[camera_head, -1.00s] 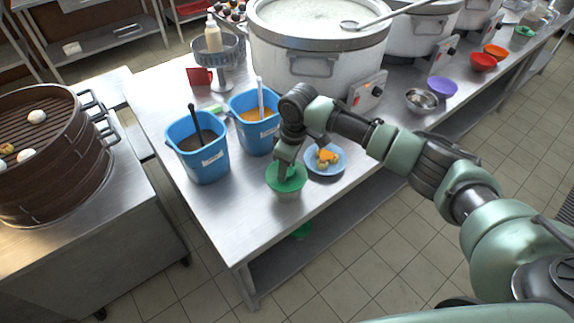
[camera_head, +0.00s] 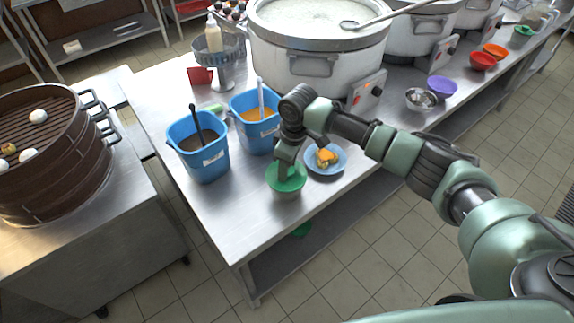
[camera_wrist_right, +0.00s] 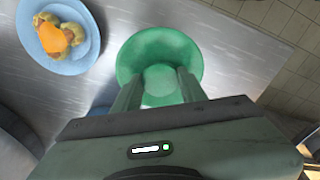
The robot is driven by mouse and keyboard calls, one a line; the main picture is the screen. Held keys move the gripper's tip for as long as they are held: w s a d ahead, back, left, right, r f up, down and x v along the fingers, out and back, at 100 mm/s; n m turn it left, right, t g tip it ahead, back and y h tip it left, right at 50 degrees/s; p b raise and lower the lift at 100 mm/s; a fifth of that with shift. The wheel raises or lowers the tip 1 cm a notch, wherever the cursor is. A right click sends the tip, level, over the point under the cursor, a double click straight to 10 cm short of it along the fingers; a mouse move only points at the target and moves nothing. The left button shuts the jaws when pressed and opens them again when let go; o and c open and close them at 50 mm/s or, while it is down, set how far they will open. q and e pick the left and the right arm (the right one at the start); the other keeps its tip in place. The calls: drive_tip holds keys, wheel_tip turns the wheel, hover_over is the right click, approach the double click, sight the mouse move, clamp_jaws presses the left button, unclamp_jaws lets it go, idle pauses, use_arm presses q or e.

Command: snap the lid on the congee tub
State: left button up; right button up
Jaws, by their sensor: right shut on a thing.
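Whether the rim is fully seated on the tub cannot be told. My left gripper is not in view.
Two blue buckets (camera_head: 208,163) with handles stand behind to the left, and a large stockpot (camera_head: 290,62) stands further back. The table's front left corner (camera_head: 232,245) is clear.

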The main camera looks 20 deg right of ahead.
drive_tip(key=o, duration=1.9)
drive_tip(key=shift+r, duration=0.15)
drive_tip(key=shift+r+p, duration=3.4)
drive_tip(key=shift+p, duration=0.5)
clamp_jaws()
